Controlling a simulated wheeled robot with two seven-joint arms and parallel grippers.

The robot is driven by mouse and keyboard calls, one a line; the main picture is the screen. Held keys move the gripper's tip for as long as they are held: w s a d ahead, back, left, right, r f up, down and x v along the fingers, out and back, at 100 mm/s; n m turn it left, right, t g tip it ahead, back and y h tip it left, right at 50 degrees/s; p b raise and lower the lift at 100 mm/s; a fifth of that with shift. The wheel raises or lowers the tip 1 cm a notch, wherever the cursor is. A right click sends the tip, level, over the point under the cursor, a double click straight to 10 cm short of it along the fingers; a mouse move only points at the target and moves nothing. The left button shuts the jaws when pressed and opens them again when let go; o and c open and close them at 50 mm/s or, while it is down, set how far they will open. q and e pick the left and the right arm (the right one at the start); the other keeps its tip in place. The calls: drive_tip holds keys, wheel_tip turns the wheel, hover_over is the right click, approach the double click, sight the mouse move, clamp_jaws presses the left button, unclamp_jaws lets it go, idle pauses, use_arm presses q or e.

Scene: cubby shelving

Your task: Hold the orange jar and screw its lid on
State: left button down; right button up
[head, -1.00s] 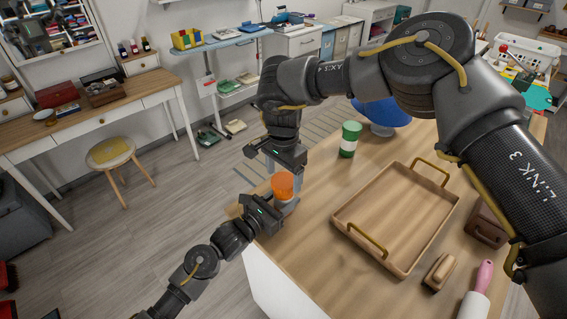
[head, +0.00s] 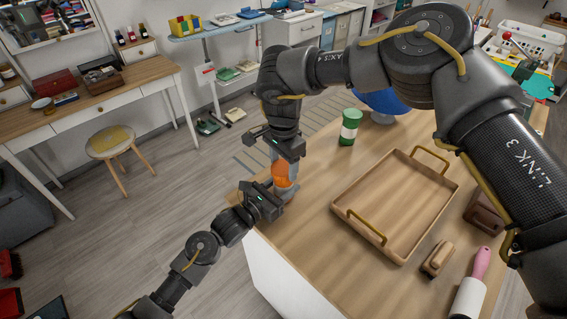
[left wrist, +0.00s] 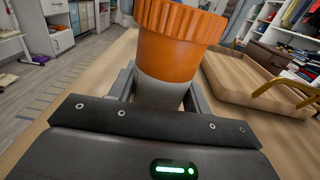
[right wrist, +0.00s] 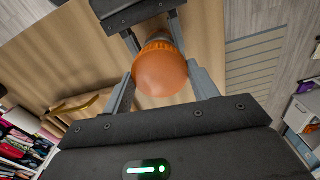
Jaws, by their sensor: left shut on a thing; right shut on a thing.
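The orange jar (head: 280,182) stands upright near the table's left edge, with an orange upper part and a grey lower part. My left gripper (head: 279,196) is shut around the jar's lower part; the left wrist view shows its fingers on either side of the grey section (left wrist: 160,93). The ribbed orange lid (left wrist: 180,20) is on top of the jar. My right gripper (right wrist: 162,82) comes from above and is shut on the lid, whose round top (right wrist: 160,72) shows between its fingers. Whether the threads are engaged is hidden.
A wooden tray (head: 395,200) with brass handles lies right of the jar. A green jar (head: 350,127) and a blue bowl (head: 384,103) stand behind. A wooden brush (head: 437,260) and a pink-handled roller (head: 470,290) lie in front. Bare table surrounds the jar's right side.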

drive_tip(key=m, duration=1.1)
drive_tip(key=shift+f, duration=0.1)
drive_tip(key=m, duration=0.2)
drive_tip(key=shift+m, duration=0.4)
drive_tip(key=m, duration=0.5)
drive_tip(key=shift+m, duration=0.4)
use_arm(q)
drive_tip(key=shift+d, duration=0.1)
use_arm(e)
drive_tip(key=m, duration=1.9)
drive_tip(key=shift+m, duration=0.4)
drive_tip(key=o, duration=1.2)
drive_tip(key=shift+c, duration=0.2)
